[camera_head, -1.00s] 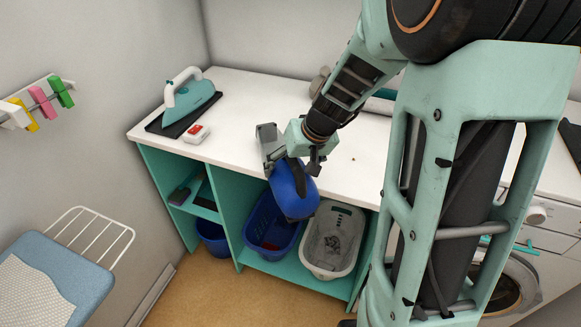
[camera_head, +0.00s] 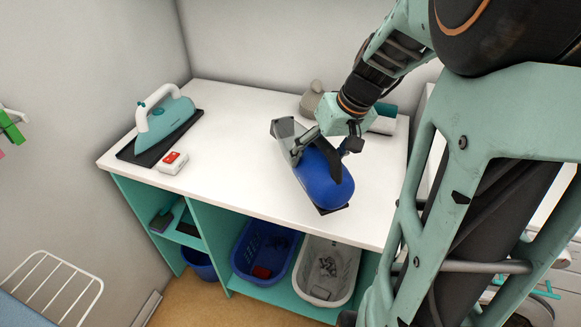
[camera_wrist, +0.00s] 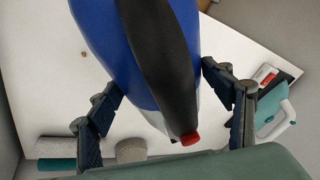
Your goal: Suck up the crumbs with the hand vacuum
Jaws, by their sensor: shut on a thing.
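The hand vacuum has a blue body (camera_head: 325,180), a black handle and a grey see-through nozzle (camera_head: 286,130) pointing to the back left. My gripper (camera_head: 322,148) is shut on the hand vacuum, which is over the white counter; I cannot tell whether it touches the top. In the wrist view the blue body (camera_wrist: 105,35) and the black handle with a red button lie between my fingers (camera_wrist: 165,105). A small brown crumb (camera_wrist: 84,54) lies on the counter in the wrist view. No crumbs show in the head view; the vacuum and arm may cover them.
A teal iron (camera_head: 165,125) stands on a dark pad at the counter's left, beside a small red-and-white box (camera_head: 172,162). A grey rounded object (camera_head: 312,98) and a white and teal roll (camera_head: 388,120) are at the back. Baskets (camera_head: 262,250) stand below. The counter's middle left is clear.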

